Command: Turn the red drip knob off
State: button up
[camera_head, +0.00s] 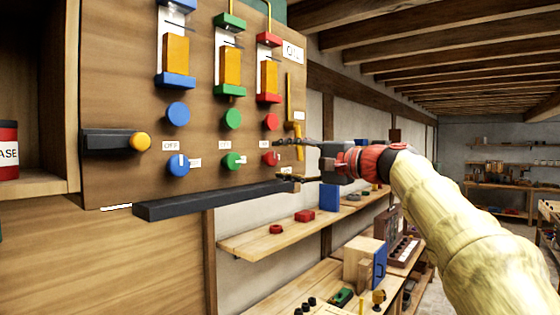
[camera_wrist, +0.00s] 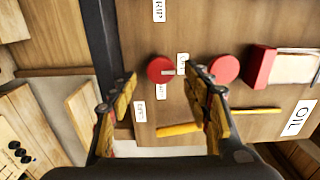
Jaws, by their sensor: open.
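The red drip knob (camera_head: 269,158) is the rightmost of three round knobs low on the wooden panel. In the wrist view the red knob (camera_wrist: 160,70) shows a pale pointer on its side toward the larger red disc, which is upward on the panel. Small labels (camera_wrist: 183,64) sit beside it; I cannot read them surely. My gripper (camera_head: 287,160) is open at the panel's right side. In the wrist view my gripper's fingers (camera_wrist: 165,92) spread to either side of the knob, nearer the camera. I cannot tell whether they touch it.
A red disc (camera_head: 271,122) sits above the knob, and a green knob (camera_head: 231,161) and blue knob (camera_head: 178,163) are to its left. A dark ledge (camera_head: 215,199) juts out below. A yellow bar (camera_wrist: 179,129) is close to my fingers. Shelves stand lower right.

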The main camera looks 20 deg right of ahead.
jog(key=v, duration=1)
jog(key=s+d+f+g+h, duration=0.2)
jog(key=f+h, duration=0.1)
jog(key=f, duration=1)
jog(key=s+d+f+g+h, duration=0.1)
jog(key=d+f+g+h, duration=0.15)
jog(key=f, duration=1.05)
jog(key=s+a+f+n+g+h+b, duration=0.1)
jog(key=s+a+f+n, duration=0.2)
jog(key=s+f, duration=0.6)
jog(key=s+a+f+n+g+h+b, duration=0.1)
jog(key=s+a+f+n, duration=0.3)
jog(key=s+f, duration=0.4)
jog(key=s+a+f+n+g+h+b, duration=0.1)
jog(key=s+a+f+n+g+h, duration=0.1)
jog(key=s+a+f, duration=0.3)
jog(key=s+f+n+h, duration=0.1)
jog(key=s+f, duration=0.3)
jog(key=s, duration=0.1)
jog(key=shift+s+f+n, duration=0.3)
jog(key=shift+s+f, duration=0.05)
jog(key=shift+s, duration=0.05)
